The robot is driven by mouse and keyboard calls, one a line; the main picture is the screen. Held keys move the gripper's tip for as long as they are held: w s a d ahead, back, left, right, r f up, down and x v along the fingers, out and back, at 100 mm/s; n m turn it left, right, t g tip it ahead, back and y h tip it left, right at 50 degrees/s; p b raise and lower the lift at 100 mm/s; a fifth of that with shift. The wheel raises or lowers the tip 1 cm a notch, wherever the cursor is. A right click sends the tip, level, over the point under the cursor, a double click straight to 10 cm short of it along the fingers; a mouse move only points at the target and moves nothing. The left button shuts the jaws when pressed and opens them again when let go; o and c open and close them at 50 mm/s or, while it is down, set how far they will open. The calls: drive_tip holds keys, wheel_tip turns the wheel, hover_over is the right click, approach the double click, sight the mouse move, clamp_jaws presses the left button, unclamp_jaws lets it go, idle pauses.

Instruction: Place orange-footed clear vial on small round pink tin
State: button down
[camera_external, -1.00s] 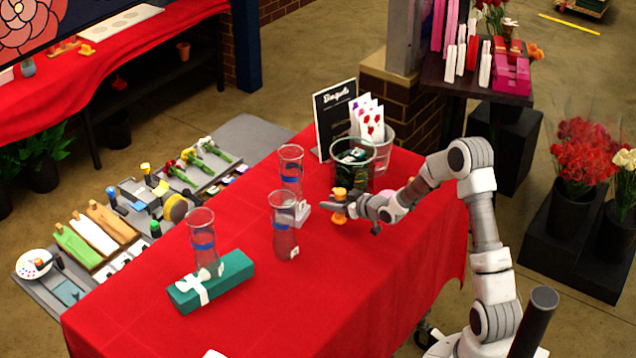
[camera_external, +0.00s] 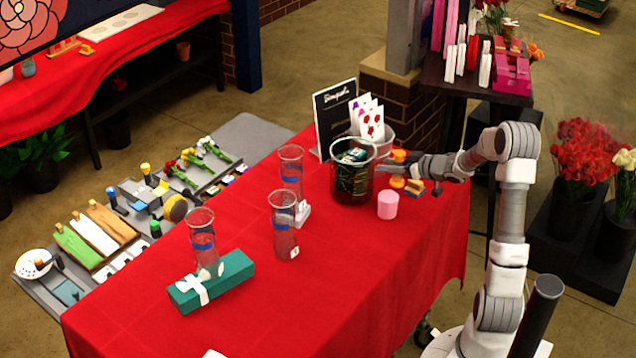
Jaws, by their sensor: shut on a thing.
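The orange-footed clear vial (camera_external: 397,182) shows an orange top and an orange foot, with its clear middle hard to make out. It is upright, just right of the dark glass container. My gripper (camera_external: 400,168) is shut on the vial around its middle. The small round pink tin (camera_external: 387,205) stands on the red table in front of the vial, a little lower in the picture. Nothing rests on the tin. Whether the vial's foot touches the table cannot be told.
A dark-filled glass container (camera_external: 352,180) stands close left of my gripper. A small tan and blue object (camera_external: 414,188) lies right of the vial. Glass vases (camera_external: 284,235) with blue bands and a green gift box (camera_external: 212,282) stand further left. The red table (camera_external: 350,285) is clear in front.

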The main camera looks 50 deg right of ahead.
drive_tip(key=s+d+r+y+p, duration=0.1)
drive_tip(key=s+d+r+p, duration=0.1)
drive_tip(key=s+d+r, duration=0.35)
drive_tip(key=shift+n, duration=0.4)
drive_tip(key=w+a+f, duration=0.1)
drive_tip(key=w+f, duration=0.2)
drive_tip(key=w+a+f+b, duration=0.1)
drive_tip(key=w+f, duration=0.1)
drive_tip(key=w+a+f, duration=0.2)
drive_tip(key=w+f, duration=0.1)
drive_tip(key=shift+w+f, duration=0.3)
drive_tip(key=shift+w, duration=0.05)
drive_tip(key=shift+f+b, duration=0.5)
drive_tip(key=shift+f, duration=1.4)
drive_tip(key=shift+f, duration=0.15)
drive_tip(key=c, duration=0.5)
unclamp_jaws()
drive_tip(key=v, duration=1.2)
drive_tip(key=shift+s, duration=0.1)
